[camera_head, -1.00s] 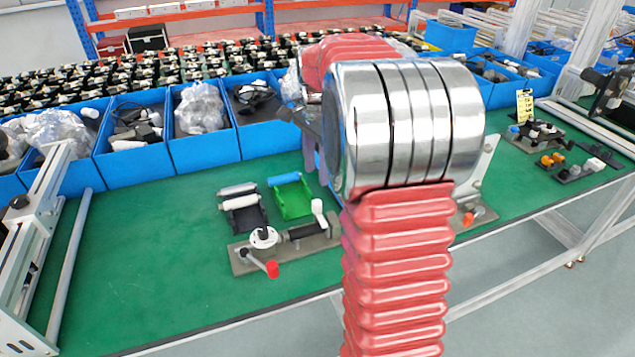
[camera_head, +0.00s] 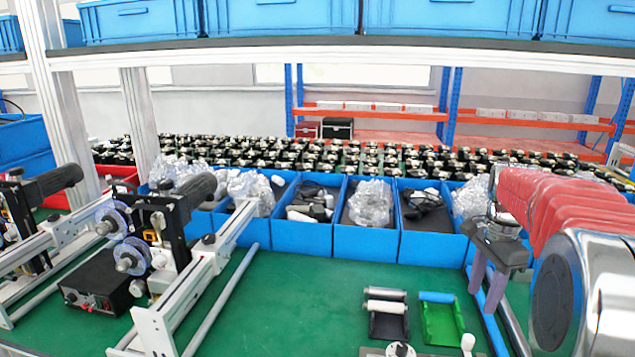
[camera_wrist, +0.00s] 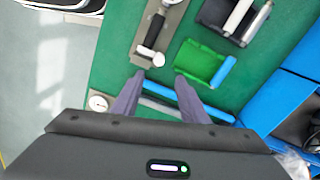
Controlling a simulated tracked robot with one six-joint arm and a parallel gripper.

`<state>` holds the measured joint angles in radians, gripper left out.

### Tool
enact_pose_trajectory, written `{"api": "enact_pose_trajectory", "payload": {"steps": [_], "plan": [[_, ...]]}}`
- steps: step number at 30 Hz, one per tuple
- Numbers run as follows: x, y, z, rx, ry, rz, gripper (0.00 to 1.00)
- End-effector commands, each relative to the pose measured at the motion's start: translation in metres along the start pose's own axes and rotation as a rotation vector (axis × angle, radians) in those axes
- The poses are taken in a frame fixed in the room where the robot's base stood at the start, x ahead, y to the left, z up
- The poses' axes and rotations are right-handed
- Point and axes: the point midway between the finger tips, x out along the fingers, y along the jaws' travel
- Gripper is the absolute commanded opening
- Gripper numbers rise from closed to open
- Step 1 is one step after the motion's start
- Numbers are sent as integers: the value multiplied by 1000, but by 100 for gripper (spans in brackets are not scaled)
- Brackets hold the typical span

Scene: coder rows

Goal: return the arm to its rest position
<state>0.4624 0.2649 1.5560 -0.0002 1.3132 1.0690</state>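My arm with red ribbed covers and a polished metal joint stands at the right of the head view. My gripper (camera_head: 484,290) hangs from it above the green bench, its dark fingers pointing down. A green holder with a blue roller (camera_wrist: 203,64) lies just beyond the right fingertip. A grey plate with a black-and-white handle part (camera_wrist: 160,30) lies beyond the left fingertip. I cannot tell the exact height above the bench.
Blue bins (camera_head: 365,232) with wrapped parts line the back of the bench. A shelf with blue crates (camera_head: 290,15) runs across the top. A metal frame with black motors (camera_head: 165,225) stands at left. The green bench top (camera_head: 290,310) is clear in the middle.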

Motion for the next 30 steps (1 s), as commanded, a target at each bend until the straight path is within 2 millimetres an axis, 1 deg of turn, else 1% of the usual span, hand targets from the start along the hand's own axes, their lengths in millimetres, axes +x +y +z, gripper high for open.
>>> {"api": "enact_pose_trajectory", "payload": {"steps": [2,5,7,11,14,21,30], "plan": [[0,-3,-2,-56,7,-11,40],[11,-2,-1,-147,8,-13,40],[22,2,1,-218,6,-8,40],[31,15,11,-353,11,-14,40],[33,26,25,-469,22,-26,40],[29,51,65,-719,64,-63,40],[22,85,114,-975,125,-110,40]]}}
